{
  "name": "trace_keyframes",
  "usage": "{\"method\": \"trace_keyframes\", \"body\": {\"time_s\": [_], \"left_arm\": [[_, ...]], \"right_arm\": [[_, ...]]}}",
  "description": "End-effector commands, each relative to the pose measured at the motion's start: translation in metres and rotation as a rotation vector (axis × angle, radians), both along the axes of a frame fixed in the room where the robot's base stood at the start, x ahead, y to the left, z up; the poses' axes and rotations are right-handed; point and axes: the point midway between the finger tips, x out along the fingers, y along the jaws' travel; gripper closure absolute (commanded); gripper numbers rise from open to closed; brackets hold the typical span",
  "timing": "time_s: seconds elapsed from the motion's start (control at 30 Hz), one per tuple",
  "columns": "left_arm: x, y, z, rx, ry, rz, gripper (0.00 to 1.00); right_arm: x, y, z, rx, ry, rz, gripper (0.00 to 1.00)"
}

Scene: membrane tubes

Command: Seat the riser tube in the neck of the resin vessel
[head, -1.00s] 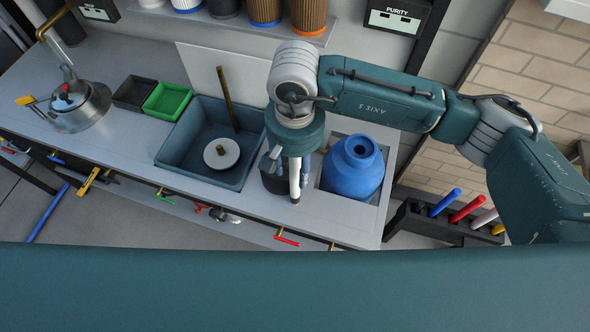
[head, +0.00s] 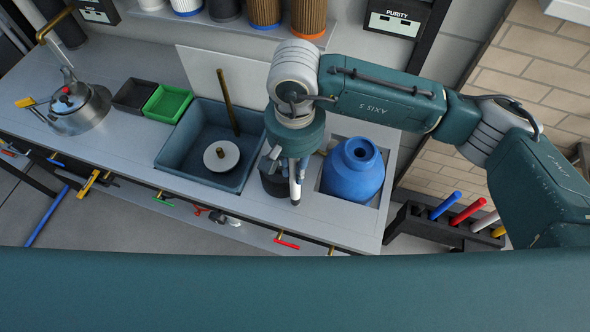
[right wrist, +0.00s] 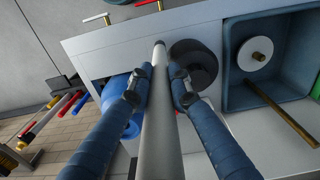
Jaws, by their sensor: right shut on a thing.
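The resin vessel (head: 350,186) is a blue, rounded jar with an open neck (head: 362,152), set in a square recess at the right end of the counter. My right gripper (head: 288,172) is left of the vessel, over the counter. It is shut on the riser tube (head: 295,188), a long pale grey tube. In the right wrist view the tube (right wrist: 158,115) runs between the two blue fingers, its far end dark-rimmed. The vessel (right wrist: 113,88) is partly hidden there behind the left finger. The tube is beside the neck, not in it. My left gripper is not in view.
A dark round container (right wrist: 194,64) stands next to the tube. A blue-grey basin (head: 176,152) holds a white disc (head: 221,155) and a leaning brass rod (head: 228,100). A black rack (head: 415,222) with coloured tubes is at the right. The kettle (head: 82,108) is far left.

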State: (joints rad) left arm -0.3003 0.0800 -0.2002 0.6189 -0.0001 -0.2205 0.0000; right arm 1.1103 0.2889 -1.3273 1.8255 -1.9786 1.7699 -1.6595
Motion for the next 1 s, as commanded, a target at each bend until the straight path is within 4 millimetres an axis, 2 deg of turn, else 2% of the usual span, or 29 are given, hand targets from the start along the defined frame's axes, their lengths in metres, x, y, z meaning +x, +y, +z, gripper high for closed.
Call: {"method": "trace_keyframes", "body": {"time_s": [0.13,0.27,0.5,0.7,0.83,1.0], "left_arm": [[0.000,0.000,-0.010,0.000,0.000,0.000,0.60],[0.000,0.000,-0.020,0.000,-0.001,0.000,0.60],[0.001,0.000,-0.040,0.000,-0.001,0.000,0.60],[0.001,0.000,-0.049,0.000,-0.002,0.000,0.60],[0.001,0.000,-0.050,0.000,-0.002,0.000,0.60],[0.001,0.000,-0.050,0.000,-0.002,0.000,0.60]], "right_arm": [[0.000,0.000,0.019,0.002,-0.005,0.005,1.00],[0.001,0.001,0.048,0.003,-0.008,0.004,1.00],[0.001,0.001,0.116,0.003,-0.009,0.002,1.00],[0.000,0.001,0.163,0.002,-0.005,0.002,1.00],[0.000,0.000,0.180,0.000,-0.003,0.001,1.00],[-0.001,0.000,0.190,0.000,-0.001,0.002,1.00]]}}
